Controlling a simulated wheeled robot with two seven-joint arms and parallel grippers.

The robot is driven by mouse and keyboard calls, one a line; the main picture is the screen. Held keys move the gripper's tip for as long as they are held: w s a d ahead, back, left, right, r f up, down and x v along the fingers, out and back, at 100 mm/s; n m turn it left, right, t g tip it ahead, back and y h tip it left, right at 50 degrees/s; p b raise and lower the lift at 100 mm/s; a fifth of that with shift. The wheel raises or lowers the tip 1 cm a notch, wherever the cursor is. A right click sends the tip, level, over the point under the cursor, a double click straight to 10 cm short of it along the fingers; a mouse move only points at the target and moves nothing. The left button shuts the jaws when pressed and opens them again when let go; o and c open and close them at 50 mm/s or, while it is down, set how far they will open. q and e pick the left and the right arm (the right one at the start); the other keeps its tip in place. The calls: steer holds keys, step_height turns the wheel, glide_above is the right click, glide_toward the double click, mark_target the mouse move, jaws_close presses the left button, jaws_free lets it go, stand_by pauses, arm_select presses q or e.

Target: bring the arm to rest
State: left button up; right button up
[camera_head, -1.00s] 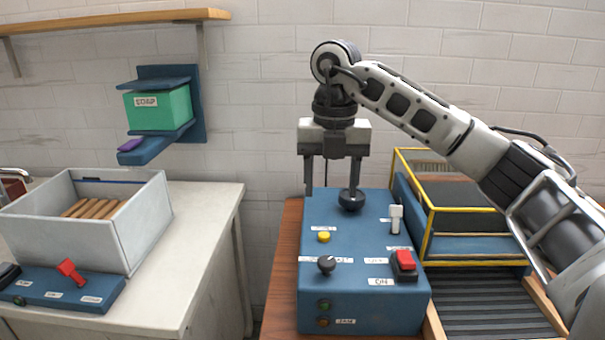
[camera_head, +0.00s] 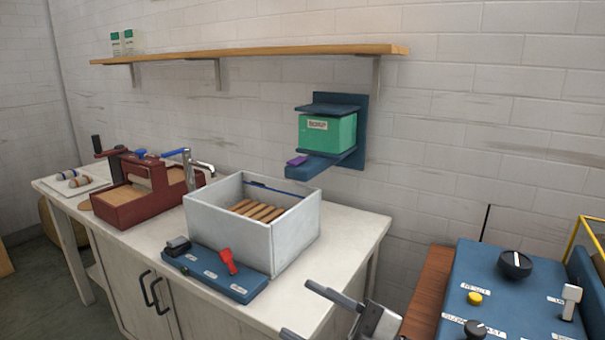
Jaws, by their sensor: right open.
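My right gripper (camera_head: 296,308) shows at the bottom edge, right of centre. Its two fingers point left and stand apart, with nothing between them. It is in front of the white counter (camera_head: 352,232), near its front right end. Most of my right arm is cut off below the picture. My left gripper is not in view.
A white bin (camera_head: 228,228) with brown sticks stands on the counter, behind a blue switch box (camera_head: 208,273) with a red lever. A dark red press (camera_head: 128,206) and a tray with small skeins (camera_head: 74,182) are further left. A blue control panel (camera_head: 500,297) is at right.

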steer(key=d+f+m+t+h, duration=0.5)
steer(key=f+m+t+h, duration=0.35)
steer(key=m, duration=0.45)
steer(key=s+d+f+m+g+h, duration=0.3)
steer(key=s+f, duration=0.3)
steer(key=f, duration=0.3)
steer(key=s+d+f+m+g+h, duration=0.3)
steer(key=s+d+f+m+h, duration=0.2)
steer(key=f, duration=0.5)
steer(key=shift+s+d+f+m+h, duration=0.25)
steer(key=shift+s+h, duration=0.3)
steer(key=shift+s, duration=0.55)
